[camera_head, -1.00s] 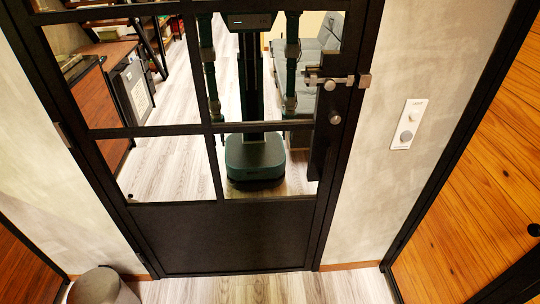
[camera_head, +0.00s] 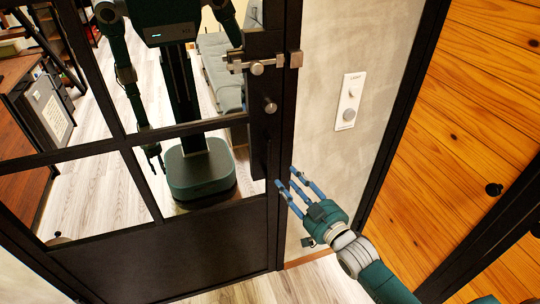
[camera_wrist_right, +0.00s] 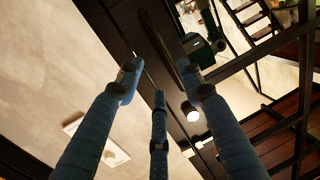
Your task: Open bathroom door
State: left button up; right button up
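A black-framed door (camera_head: 200,245) with glassy panes stands in front of me and looks closed. A silver latch (camera_head: 258,67) sits at its right edge, with a round knob (camera_head: 270,106) below. My right gripper (camera_head: 286,178) is open and empty, its blue fingers pointing up at the door's right edge, below the knob. In the right wrist view the spread fingers (camera_wrist_right: 160,85) face the dark door edge, and the round knob (camera_wrist_right: 190,111) shows between two of them. No contact is clear. My left gripper shows only as a small reflection in the panes.
A pale wall with a white switch plate (camera_head: 348,101) is right of the door. Light wood floor (camera_head: 320,285) shows at the bottom.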

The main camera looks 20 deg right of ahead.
aim_at(271, 156)
jog(key=x, duration=0.3)
jog(key=r+x, duration=0.1)
jog(key=x, duration=0.3)
jog(key=r+p+x, duration=0.1)
jog(key=x, duration=0.3)
jog(key=shift+a+r, duration=0.1)
jog(key=shift+a, duration=0.1)
jog(key=shift+s, duration=0.1)
jog(key=shift+c, duration=0.5)
grip_shut()
